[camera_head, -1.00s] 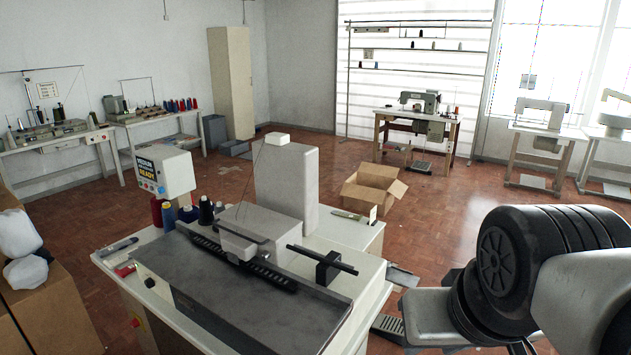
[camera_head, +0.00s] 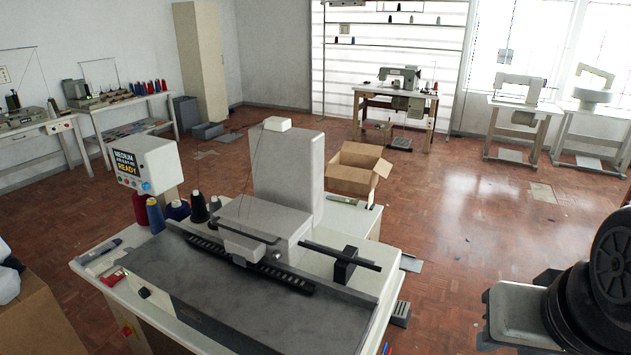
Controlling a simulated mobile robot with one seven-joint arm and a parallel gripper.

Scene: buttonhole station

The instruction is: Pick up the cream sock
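I cannot make out a cream sock for certain in the head view. A small pale flat patch (camera_head: 103,262) lies on the left end of the near machine table, beside a red item (camera_head: 114,277); it is too small to identify. White bundles (camera_head: 8,283) show at the left edge, cut off by the frame, above a cardboard box. Part of my arm shows at the lower right. My gripper's fingers are not in view.
A buttonhole machine (camera_head: 262,225) fills the near table, with thread cones (camera_head: 156,214) and a control box (camera_head: 146,165). An open cardboard box (camera_head: 352,180) stands behind it. A brown carton (camera_head: 40,315) is at lower left. The floor at right (camera_head: 455,230) is largely clear.

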